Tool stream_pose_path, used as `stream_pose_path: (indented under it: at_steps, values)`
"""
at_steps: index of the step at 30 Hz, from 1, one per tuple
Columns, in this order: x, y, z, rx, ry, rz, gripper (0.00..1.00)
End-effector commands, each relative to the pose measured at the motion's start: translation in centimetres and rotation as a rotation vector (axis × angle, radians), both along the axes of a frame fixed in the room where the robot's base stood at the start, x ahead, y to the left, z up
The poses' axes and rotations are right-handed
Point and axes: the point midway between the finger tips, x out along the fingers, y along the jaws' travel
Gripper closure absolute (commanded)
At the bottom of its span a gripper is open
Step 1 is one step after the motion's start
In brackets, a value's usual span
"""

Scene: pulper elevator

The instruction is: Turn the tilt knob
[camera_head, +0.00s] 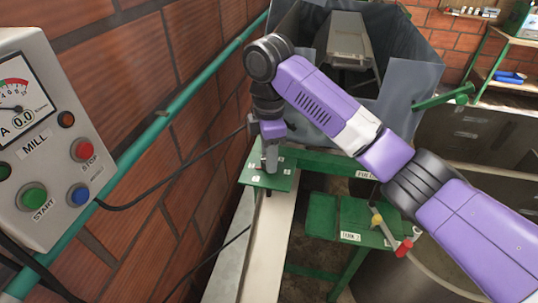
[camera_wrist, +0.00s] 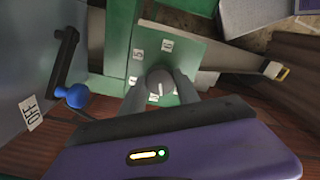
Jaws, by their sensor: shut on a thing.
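The tilt knob (camera_wrist: 160,82) is a round grey knob with a pale pointer line, set on a green plate (camera_wrist: 185,50) with small white number labels. In the wrist view my gripper (camera_wrist: 160,88) has one finger on each side of the knob, shut on it. In the head view my gripper (camera_head: 271,162) reaches down onto the green plate (camera_head: 257,180) beside the brick wall. The knob is mostly hidden there by the fingers.
A grey mill control box (camera_head: 45,135) with start and stop buttons hangs at the left. A green pipe (camera_head: 150,132) runs along the brick wall. A red-handled valve (camera_head: 404,247) sits at lower right. The wrist view shows a blue ball-ended lever (camera_wrist: 76,95) near an OFF label.

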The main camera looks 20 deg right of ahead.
Motion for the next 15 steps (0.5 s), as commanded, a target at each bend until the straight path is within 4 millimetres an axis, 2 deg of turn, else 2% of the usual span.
stream_pose_path:
  at_steps: [15]
  values:
    - [0.08,0.02,0.2,0.001,-0.004,0.468,1.0]
